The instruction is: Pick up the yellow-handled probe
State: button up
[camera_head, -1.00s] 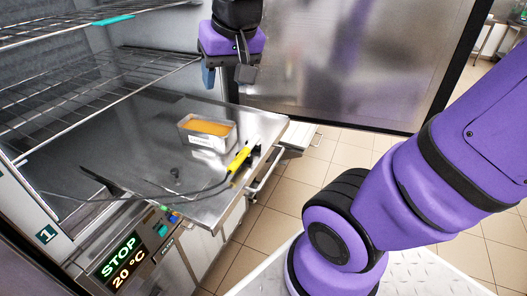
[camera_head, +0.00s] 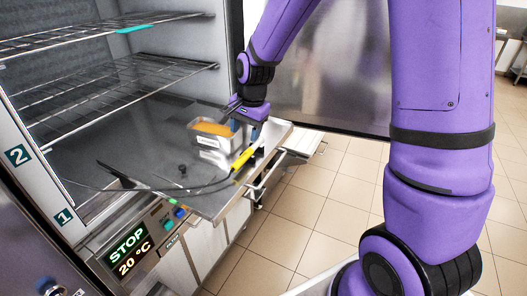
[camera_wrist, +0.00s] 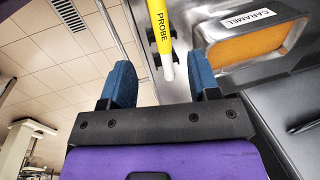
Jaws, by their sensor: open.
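The yellow-handled probe (camera_head: 243,158) lies near the right front edge of the steel counter, its dark cable running left. In the wrist view the yellow handle (camera_wrist: 158,22), marked PROBE, has a white end pointing between my fingers. My gripper (camera_wrist: 158,88) is open and empty, one blue finger on each side of the line of the probe. In the head view my gripper (camera_head: 246,126) is low over the counter, just beyond the probe, beside the container. I cannot tell its exact height above the counter.
A metal container of orange caramel (camera_head: 214,137) stands close to the probe, on the right in the wrist view (camera_wrist: 255,50). A rail handle (camera_head: 268,170) runs along the counter's front edge. Wire shelves (camera_head: 100,85) rise on the left. A small dark knob (camera_head: 183,169) is on the counter.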

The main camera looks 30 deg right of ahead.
aim_at(242, 157)
jog(key=shift+w+a+f, duration=0.1)
jog(key=shift+w+f, duration=0.25)
jog(key=shift+f, duration=1.45)
jog(key=shift+w+a+f, duration=0.15)
jog(key=shift+w+f, duration=0.15)
jog(key=shift+f, duration=1.45)
jog(key=shift+w+a+f, duration=0.1)
jog(key=shift+w+f, duration=0.25)
jog(key=shift+f, duration=1.45)
jog(key=shift+c, duration=0.3)
grip_shut()
